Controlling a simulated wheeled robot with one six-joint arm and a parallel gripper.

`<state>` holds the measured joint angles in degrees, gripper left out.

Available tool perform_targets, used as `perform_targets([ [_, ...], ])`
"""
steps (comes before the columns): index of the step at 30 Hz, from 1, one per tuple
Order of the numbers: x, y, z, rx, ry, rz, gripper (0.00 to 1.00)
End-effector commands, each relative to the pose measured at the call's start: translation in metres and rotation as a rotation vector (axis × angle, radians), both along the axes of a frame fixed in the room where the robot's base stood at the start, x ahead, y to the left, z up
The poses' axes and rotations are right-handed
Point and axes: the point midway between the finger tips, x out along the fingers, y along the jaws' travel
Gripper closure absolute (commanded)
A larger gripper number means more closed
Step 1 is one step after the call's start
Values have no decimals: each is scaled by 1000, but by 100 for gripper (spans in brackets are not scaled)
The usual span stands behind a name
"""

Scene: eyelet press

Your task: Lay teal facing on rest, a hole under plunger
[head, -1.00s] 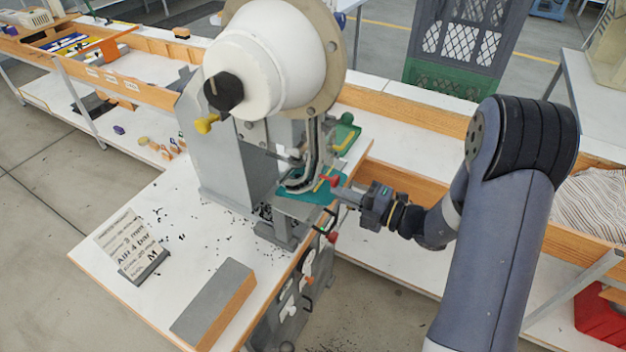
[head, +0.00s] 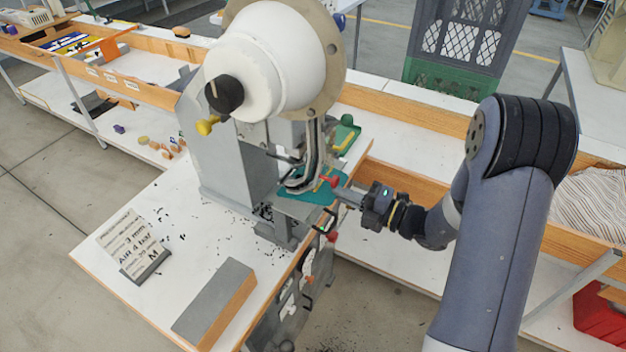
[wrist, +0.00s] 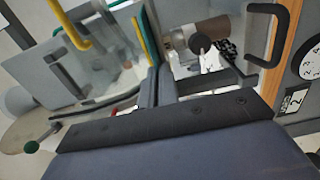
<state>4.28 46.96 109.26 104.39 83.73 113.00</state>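The teal facing (head: 322,194) lies flat at the front of the eyelet press, over the small grey rest, below the curved black-and-silver chute. My gripper (head: 339,194) comes in from the right, with its fingertips at the facing's right edge. The fingers look close together, but their gap is too small to make out, so I cannot tell whether they grip the facing. The plunger tip and the facing's holes are hidden or too small to see, so their alignment cannot be told. The wrist view does not show the facing clearly.
The press (head: 236,150) has a big white drum (head: 275,50) above the work area. A red knob (head: 331,181) is close to my fingertips. A sign (head: 130,243) and a grey-topped block (head: 215,298) stand on the white table. A green object (head: 346,130) is behind.

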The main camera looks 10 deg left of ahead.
Motion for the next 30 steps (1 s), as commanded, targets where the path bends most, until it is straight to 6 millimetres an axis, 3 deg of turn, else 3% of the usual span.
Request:
perform_targets([
  [30, -32, 15, 3, 1, 1, 0, 100],
])
